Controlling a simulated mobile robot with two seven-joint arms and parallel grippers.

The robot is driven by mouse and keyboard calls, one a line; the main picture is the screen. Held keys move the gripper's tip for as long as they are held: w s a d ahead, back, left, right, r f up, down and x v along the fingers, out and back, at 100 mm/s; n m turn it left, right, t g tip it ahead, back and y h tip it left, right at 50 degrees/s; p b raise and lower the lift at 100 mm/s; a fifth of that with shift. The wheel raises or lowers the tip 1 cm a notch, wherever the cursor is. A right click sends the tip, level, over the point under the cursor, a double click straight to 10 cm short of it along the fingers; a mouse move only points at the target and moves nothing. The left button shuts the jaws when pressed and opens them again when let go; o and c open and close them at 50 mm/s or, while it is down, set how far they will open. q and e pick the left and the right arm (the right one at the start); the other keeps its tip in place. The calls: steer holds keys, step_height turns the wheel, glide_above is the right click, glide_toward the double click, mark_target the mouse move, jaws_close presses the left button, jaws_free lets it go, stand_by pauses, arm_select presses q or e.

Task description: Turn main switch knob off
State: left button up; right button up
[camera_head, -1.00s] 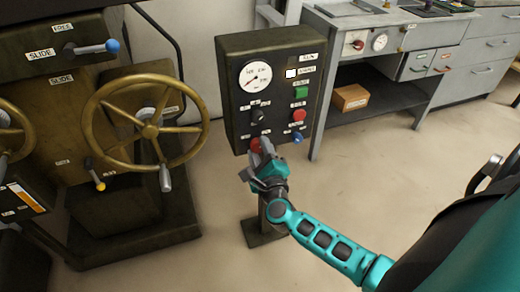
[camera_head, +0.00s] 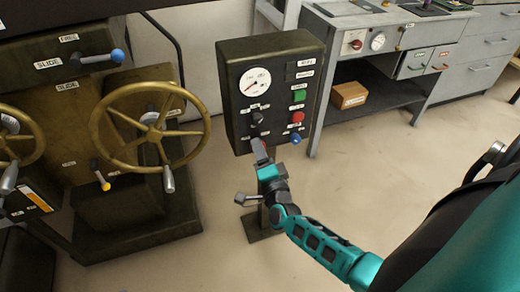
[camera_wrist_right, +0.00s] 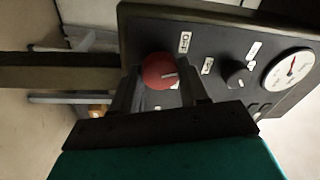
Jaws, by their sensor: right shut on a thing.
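The main switch knob (camera_wrist_right: 158,70) is the round red knob with a white mark in the wrist view, low on the dark control panel (camera_head: 234,62). My right gripper (camera_wrist_right: 160,88) has a finger on either side of it and is shut on it. In the head view my right gripper (camera_head: 260,153) reaches the panel's lower left and hides most of the knob. My left gripper is not in view.
The panel also carries a round gauge (camera_head: 255,82), a black knob (camera_head: 257,118), a green button (camera_head: 299,96), a red button (camera_head: 297,117) and a blue knob (camera_head: 296,138). A brass handwheel (camera_head: 150,126) stands to the left. Open floor lies in front.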

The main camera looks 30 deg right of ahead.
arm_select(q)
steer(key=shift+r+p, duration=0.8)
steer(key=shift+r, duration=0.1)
arm_select(e)
steer(key=n, duration=0.6)
steer(key=shift+y, duration=0.3)
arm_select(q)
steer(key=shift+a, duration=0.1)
arm_select(e)
steer(key=shift+d+n+t, duration=0.1)
steer(key=shift+n+t, duration=0.2)
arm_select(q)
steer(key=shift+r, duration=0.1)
arm_select(e)
steer(key=o, duration=1.1)
steer(key=shift+c, duration=0.2)
arm_select(q)
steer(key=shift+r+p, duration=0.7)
steer(key=shift+p, duration=0.05)
arm_select(e)
steer(key=v, duration=1.3)
steer(key=shift+r, duration=0.1)
